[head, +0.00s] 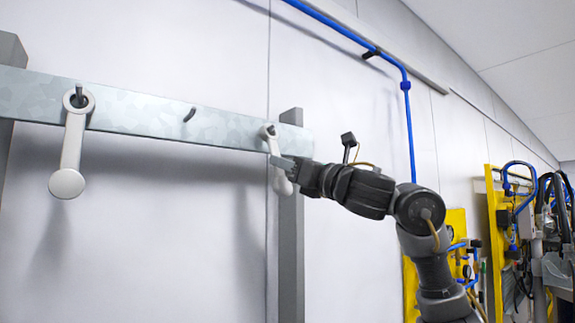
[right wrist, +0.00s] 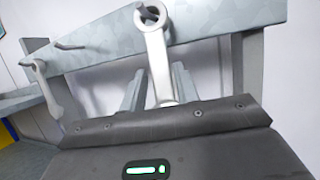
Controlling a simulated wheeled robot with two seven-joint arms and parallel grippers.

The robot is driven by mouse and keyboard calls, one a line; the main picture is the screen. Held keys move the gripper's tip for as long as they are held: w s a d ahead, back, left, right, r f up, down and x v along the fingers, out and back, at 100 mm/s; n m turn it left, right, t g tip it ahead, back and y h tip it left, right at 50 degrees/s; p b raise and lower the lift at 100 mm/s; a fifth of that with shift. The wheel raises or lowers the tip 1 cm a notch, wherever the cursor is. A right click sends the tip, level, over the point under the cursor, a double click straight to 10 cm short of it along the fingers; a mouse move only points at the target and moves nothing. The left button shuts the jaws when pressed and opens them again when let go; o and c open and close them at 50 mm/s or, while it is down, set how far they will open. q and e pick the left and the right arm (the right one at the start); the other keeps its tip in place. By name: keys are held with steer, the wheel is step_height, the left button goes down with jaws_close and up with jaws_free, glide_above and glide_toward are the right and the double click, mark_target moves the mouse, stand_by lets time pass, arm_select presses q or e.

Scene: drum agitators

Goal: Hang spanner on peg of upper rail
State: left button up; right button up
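A pale grey spanner (head: 273,150) hangs at the right end of the upper rail (head: 130,112), its ring around the peg there. In the right wrist view this spanner (right wrist: 158,58) hangs down in front of the galvanised rail (right wrist: 215,22), with the peg tip inside its ring. My right gripper (head: 284,165) is at the spanner's shaft; its two fingers stand apart on either side, with gaps visible in the right wrist view (right wrist: 159,78). The spanner's lower end is partly hidden by the gripper. My left gripper is not in view.
Another spanner (head: 71,150) hangs on the left peg. The middle peg (head: 189,114) is bare. A grey upright post (head: 291,240) stands behind the rail's right end. A blue pipe (head: 409,125) runs along the wall, and yellow panels (head: 497,230) with hoses stand at right.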

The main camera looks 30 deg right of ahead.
steer(key=o, duration=0.3)
steer(key=shift+o, duration=0.2)
steer(key=shift+f, duration=0.1)
steer(key=b+v, duration=0.6)
steer(key=v, duration=0.4)
steer(key=shift+s, duration=0.4)
steer(key=shift+d+f, duration=0.15)
